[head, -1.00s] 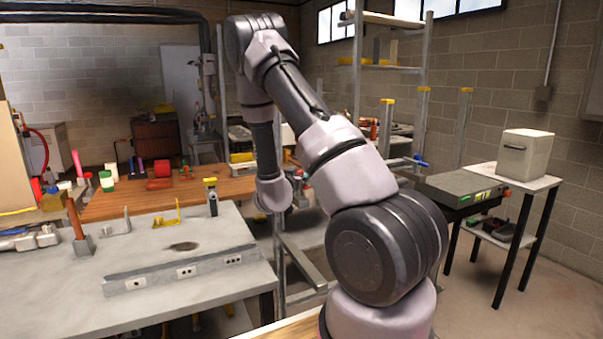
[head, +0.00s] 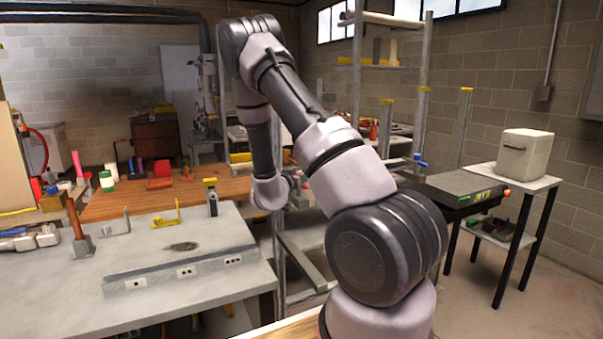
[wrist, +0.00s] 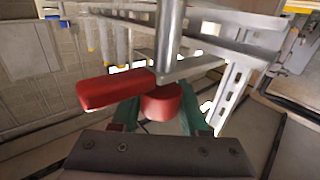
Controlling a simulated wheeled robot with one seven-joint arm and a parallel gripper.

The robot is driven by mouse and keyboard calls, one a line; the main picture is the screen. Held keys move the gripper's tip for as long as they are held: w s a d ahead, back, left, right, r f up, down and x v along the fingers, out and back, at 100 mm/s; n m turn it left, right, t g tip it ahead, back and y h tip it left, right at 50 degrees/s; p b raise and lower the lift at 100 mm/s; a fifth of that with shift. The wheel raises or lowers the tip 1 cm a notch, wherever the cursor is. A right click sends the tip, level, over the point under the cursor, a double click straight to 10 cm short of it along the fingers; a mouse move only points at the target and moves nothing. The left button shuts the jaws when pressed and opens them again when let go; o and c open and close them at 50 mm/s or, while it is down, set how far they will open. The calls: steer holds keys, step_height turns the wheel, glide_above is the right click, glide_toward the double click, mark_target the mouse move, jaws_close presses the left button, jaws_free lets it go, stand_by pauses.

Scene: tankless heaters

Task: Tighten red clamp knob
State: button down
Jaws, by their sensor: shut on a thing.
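In the wrist view, a red clamp knob shows as a round red hub (wrist: 161,103) with a thick red bar (wrist: 115,89) reaching to the left. It sits at the lower end of a grey metal post (wrist: 168,42). My gripper (wrist: 160,112) has its two green fingers on either side of the round hub and is shut on it. The bar lies outside the fingers, over the left one. The exact finger contact is partly hidden by the hub. In the head view my gripper cannot be made out beyond my arm.
Grey metal rack beams (wrist: 235,75) run close behind and right of the knob in the wrist view. In the head view, a grey-topped bench (head: 100,270) stands left of my arm, with a wooden worktop (head: 110,204) behind it. A side table with a white box (head: 525,155) is at right.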

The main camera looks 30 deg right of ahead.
steer(key=shift+s+d+m+g+h, duration=0.1)
steer(key=shift+s+m+g+h, duration=0.1)
steer(key=shift+m+g+h, duration=0.85)
steer(key=shift+s+d+m+g+h, duration=0.15)
steer(key=shift+m+g, duration=0.6)
steer(key=shift+g, duration=0.75)
steer(key=shift+s+d+m+g+h, duration=0.1)
steer(key=shift+s+m+g+h, duration=0.15)
steer(key=shift+m+g+h, duration=0.8)
steer(key=shift+y, duration=0.35)
steer(key=shift+c, duration=2.1)
jaws_free()
steer(key=v, duration=1.1)
steer(key=shift+w, duration=0.15)
